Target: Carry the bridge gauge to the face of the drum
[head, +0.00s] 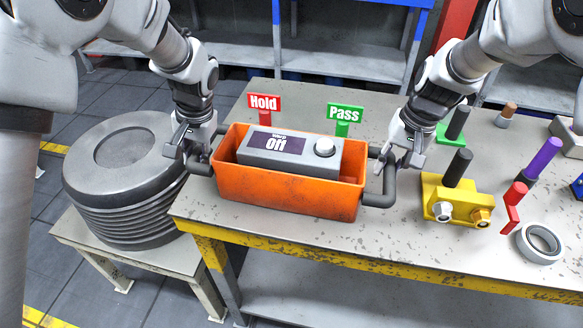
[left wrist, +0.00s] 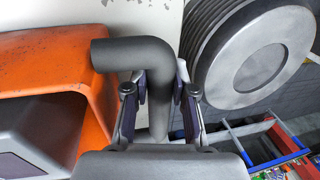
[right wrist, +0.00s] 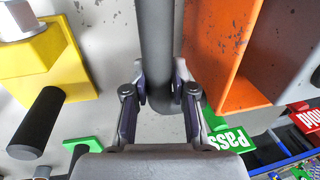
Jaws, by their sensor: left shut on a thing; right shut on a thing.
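The bridge gauge is an orange open-topped box (head: 285,194) with a grey unit inside, reading "WARP Off" with a white round button, and a grey pipe handle at each end. My left gripper (head: 186,152) is shut on its left handle (left wrist: 135,53). My right gripper (head: 396,158) is shut on its right handle (right wrist: 153,35). The gauge is level over the front part of the workbench; I cannot tell whether its underside touches. The drum (head: 125,180), a grey ribbed cylinder with a flat round top, stands left of it and also shows in the left wrist view (left wrist: 248,62).
The drum stands on a low stand (head: 80,232). The workbench (head: 290,258) has a yellow front edge. Behind the gauge are a red "Hold" sign (head: 264,103) and a green "Pass" sign (head: 345,112). Right are a yellow block (head: 446,196), a tape roll (head: 540,243) and a purple-handled tool (head: 544,155).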

